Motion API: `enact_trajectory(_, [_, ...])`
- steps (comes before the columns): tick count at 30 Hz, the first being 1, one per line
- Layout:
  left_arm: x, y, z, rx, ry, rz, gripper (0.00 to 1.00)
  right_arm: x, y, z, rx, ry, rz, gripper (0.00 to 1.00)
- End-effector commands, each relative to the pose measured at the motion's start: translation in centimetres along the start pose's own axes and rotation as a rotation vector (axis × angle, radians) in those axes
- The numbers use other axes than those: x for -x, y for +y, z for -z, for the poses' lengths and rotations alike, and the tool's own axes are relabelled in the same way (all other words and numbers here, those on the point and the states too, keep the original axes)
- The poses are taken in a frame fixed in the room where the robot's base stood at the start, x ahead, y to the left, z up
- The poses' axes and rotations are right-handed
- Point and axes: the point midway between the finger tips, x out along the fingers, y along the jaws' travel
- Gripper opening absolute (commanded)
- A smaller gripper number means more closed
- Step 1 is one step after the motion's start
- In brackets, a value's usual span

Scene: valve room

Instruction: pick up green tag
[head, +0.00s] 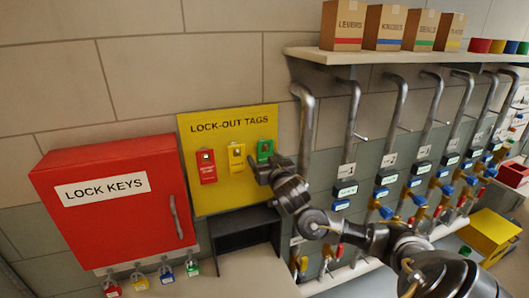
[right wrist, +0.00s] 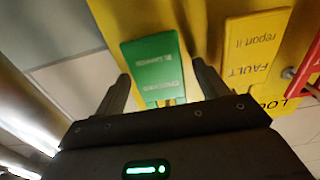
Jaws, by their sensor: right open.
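The green tag (head: 265,148) hangs at the right end of the row on the yellow lock-out tags board (head: 221,196). My right gripper (head: 260,166) is just in front of the tag's lower part and hides some of it. In the right wrist view, the green tag (right wrist: 155,66) shows between the two open fingers of my right gripper (right wrist: 163,72). The gripper is open and holds nothing; whether a finger touches the tag I cannot tell. My left gripper is not in view.
A yellow tag (head: 237,157) and a red tag (head: 206,166) hang left of the green one. A red lock keys box (head: 115,195) is at left. A dark open box (head: 243,232) sits below the board. Vertical pipes (head: 306,125) stand close at right, under a shelf (head: 400,57).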

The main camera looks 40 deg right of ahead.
Motion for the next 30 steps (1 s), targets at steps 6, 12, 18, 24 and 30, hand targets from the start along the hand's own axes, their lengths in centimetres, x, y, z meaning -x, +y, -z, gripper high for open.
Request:
enact_trajectory(6, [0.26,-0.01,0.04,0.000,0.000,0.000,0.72,-0.59,0.00,-0.09,0.000,0.000,0.001,0.73])
enact_trajectory(12, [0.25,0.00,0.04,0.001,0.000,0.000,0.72,-0.57,0.00,-0.09,0.000,0.000,0.001,0.60])
enact_trajectory(18, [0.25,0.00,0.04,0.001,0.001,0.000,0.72,-0.56,0.00,-0.09,0.000,0.000,0.001,0.33])
enact_trajectory(24, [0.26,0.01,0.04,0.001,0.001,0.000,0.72,-0.56,-0.01,-0.08,0.000,0.000,0.001,0.25])
enact_trajectory(30, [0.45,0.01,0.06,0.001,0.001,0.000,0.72,-0.57,-0.05,0.11,0.000,0.000,0.001,0.25])
